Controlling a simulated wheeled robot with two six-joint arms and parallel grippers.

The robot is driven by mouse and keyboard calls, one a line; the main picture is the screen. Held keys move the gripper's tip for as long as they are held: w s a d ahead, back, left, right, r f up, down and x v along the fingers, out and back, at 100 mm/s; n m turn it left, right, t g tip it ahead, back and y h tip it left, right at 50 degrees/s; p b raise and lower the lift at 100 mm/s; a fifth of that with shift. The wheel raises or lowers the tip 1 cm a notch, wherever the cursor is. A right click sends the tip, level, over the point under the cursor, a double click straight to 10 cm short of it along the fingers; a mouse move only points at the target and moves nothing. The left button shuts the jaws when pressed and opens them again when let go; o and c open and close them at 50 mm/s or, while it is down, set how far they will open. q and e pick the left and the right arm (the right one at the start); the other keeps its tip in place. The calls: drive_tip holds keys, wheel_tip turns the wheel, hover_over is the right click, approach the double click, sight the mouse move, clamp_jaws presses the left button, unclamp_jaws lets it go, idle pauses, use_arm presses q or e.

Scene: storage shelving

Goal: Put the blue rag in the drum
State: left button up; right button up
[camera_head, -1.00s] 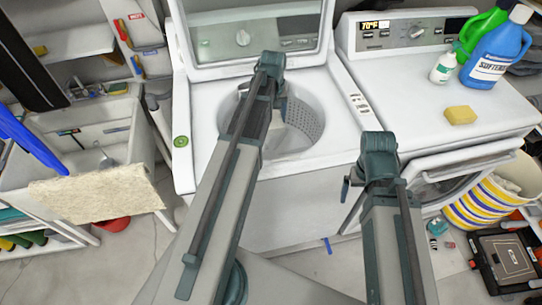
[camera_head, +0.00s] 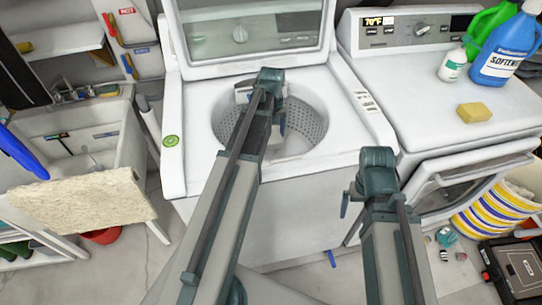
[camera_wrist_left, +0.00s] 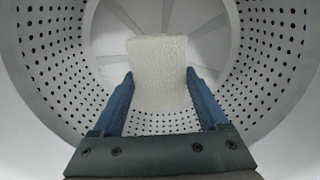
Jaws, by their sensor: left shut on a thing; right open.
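The drum (camera_head: 312,125) is the perforated tub of the open top-loading washer. In the head view my left gripper (camera_head: 281,122) reaches down into its opening, partly hidden by its own arm. In the left wrist view the gripper (camera_wrist_left: 160,80) is shut on a pale, cream-white textured cloth (camera_wrist_left: 160,62), inside the drum (camera_wrist_left: 270,60). This cloth looks whitish, not blue. My right gripper (camera_head: 345,204) is open in front of the washer, mostly hidden behind its wrist.
The washer lid (camera_head: 245,35) stands open. The dryer (camera_head: 425,100) at right holds a yellow sponge (camera_head: 474,112), a blue softener bottle (camera_head: 505,50) and other bottles. A sink (camera_head: 75,130) with a beige towel (camera_head: 85,200) is at left. A striped basket (camera_head: 490,208) is at right.

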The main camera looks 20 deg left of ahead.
use_arm(q)
drive_tip(key=shift+f+b, duration=4.25)
drive_tip(key=shift+f, duration=0.35)
drive_tip(key=shift+f+b, duration=0.65)
drive_tip(key=o, duration=1.4)
drive_tip(key=shift+r, duration=0.1)
wheel_tip(320, 180, up, 13)
drive_tip(key=p, duration=1.3)
wheel_tip(320, 180, down, 13)
drive_tip(key=b, duration=1.2)
drive_tip(key=shift+r, duration=0.15)
